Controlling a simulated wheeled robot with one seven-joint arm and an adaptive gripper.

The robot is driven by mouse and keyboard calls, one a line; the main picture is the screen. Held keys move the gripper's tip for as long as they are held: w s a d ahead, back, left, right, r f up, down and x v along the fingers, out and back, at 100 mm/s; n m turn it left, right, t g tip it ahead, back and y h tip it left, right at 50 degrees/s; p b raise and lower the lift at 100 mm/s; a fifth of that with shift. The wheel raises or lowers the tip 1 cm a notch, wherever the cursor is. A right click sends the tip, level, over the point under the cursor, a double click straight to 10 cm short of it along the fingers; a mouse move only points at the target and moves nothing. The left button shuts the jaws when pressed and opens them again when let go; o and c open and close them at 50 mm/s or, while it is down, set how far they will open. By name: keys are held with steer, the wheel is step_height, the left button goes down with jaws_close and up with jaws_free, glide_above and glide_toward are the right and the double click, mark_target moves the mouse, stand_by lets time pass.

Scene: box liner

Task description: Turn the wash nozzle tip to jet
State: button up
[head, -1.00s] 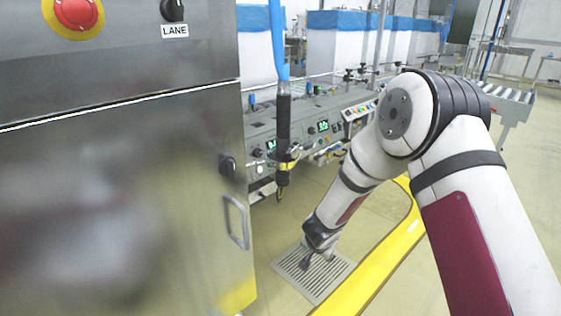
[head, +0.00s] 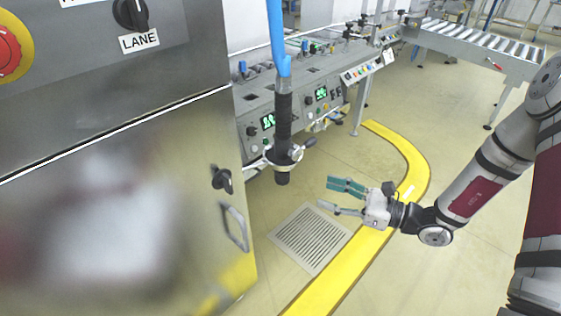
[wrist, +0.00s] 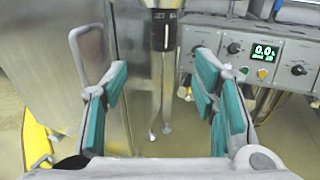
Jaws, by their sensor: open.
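The wash nozzle (head: 284,120) hangs upright from a blue hose, with a black grip and a metal collar with a side lever. Its dark tip (head: 282,177) points down. In the wrist view the nozzle's lower end (wrist: 163,30) shows at the top centre, with small white lettering that I cannot read for certain. My gripper (head: 332,194) is open and empty, to the right of the tip and slightly lower in the head view, its teal-padded fingers pointing left. In the wrist view, the nozzle lies beyond and above the gap between the fingers, apart from them.
A steel cabinet (head: 120,190) with a handle (head: 235,227) and a LANE knob (head: 130,12) stands close on the left. A control console (head: 300,105) is behind the nozzle. A floor grate (head: 310,238) and a yellow floor line (head: 345,270) lie below. Open floor is on the right.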

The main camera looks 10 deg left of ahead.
mark_target(283, 174)
steer(key=b+x, duration=0.1)
steer(key=x, duration=0.3)
steer(key=b+x, duration=0.1)
steer(key=x, duration=0.8)
steer(key=shift+w+a+r+b, duration=0.2)
steer(key=shift+w+r+b, duration=0.1)
steer(key=shift+r+b, duration=0.1)
